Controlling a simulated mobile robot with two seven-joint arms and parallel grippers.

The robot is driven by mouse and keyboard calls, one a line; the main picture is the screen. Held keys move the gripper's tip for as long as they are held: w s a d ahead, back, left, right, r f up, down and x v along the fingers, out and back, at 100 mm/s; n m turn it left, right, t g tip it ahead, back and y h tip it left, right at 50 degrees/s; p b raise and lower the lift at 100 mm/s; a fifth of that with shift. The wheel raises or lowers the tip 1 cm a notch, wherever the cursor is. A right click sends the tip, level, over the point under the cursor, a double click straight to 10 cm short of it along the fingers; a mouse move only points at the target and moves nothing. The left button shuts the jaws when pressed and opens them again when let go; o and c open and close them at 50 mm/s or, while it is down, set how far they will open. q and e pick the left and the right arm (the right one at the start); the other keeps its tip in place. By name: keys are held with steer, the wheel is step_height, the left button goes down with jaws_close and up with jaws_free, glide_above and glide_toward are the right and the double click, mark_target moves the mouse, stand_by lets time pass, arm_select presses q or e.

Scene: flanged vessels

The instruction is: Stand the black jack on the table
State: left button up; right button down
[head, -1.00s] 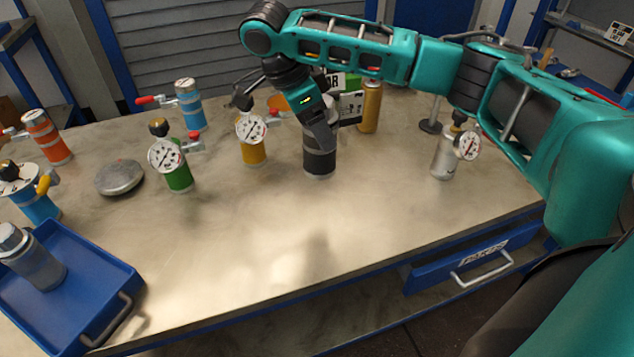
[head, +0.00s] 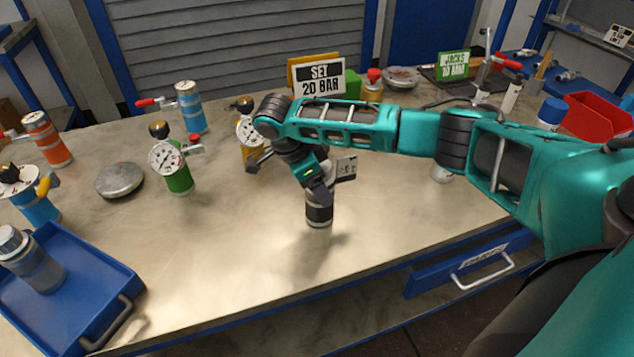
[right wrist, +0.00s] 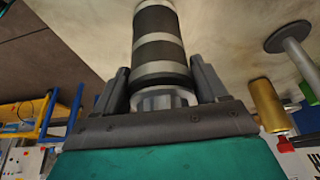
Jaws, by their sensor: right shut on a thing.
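The black jack (head: 319,211) is a short dark cylinder with pale bands. My right gripper (head: 318,193) is shut on its upper part and holds it roughly upright, base down, over the middle of the table (head: 250,270). A shadow lies on the table just in front of it; I cannot tell whether its base touches. In the right wrist view the jack (right wrist: 160,45) sits between both fingers (right wrist: 160,90), its banded body pointing away from the palm. Its top is hidden by the gripper in the head view. My left gripper is not in view.
A green vessel with a gauge (head: 178,176) and a grey disc (head: 120,179) stand to the left. A blue tray (head: 105,285) holds a grey vessel (head: 30,260). A "SET 20 BAR" sign (head: 318,78) stands behind. The front middle of the table is clear.

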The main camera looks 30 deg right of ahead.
steer(key=shift+f, duration=0.1)
steer(key=shift+c, duration=0.2)
jaws_free()
steer(key=shift+f, duration=0.1)
steer(key=v, duration=1.2)
steer(key=shift+a, duration=0.1)
stand_by(0.3)
